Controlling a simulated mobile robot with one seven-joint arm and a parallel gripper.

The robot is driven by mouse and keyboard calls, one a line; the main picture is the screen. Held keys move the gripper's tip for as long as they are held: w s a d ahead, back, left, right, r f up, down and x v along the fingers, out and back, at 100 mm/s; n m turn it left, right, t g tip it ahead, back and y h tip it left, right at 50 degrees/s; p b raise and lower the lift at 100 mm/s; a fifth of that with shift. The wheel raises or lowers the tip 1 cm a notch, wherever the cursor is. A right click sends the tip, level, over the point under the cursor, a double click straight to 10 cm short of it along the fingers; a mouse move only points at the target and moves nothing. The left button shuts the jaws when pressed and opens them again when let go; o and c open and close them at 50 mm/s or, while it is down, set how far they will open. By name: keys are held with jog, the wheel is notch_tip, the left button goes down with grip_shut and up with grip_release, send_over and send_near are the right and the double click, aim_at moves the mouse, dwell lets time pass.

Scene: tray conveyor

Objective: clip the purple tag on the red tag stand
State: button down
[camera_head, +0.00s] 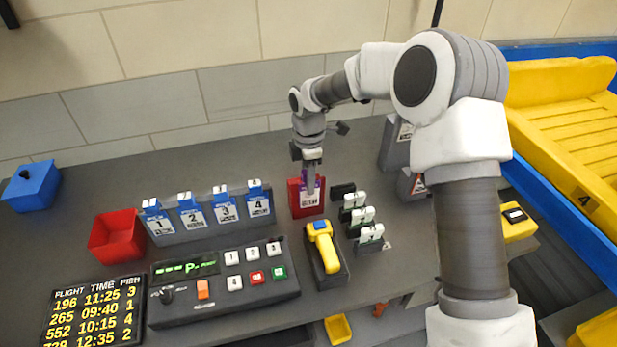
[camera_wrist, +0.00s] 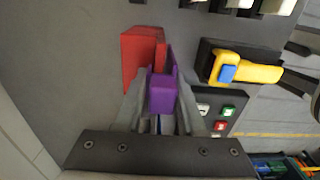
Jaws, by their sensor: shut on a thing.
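The red tag stand (camera_head: 294,200) stands on the grey table, right of the row of numbered tags. The purple tag (camera_head: 304,175) is at the stand, with its white printed face in front of the red. In the wrist view the purple tag (camera_wrist: 163,98) is between my fingers, right beside the red stand (camera_wrist: 138,52). My gripper (camera_head: 312,172) is shut on the purple tag from above. I cannot tell whether the tag touches or sits on the stand; the fingers hide part of it.
A yellow scanner (camera_head: 324,248) in a black cradle is close in front of the stand. White numbered blocks (camera_head: 361,215) stand to its right, the blue-clipped tag rack (camera_head: 210,220) to its left. A red bin (camera_head: 116,236) and button panel (camera_head: 225,282) are further left.

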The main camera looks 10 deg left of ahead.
jog(key=shift+c, duration=2.2)
grip_release()
jog(key=shift+r, duration=0.1)
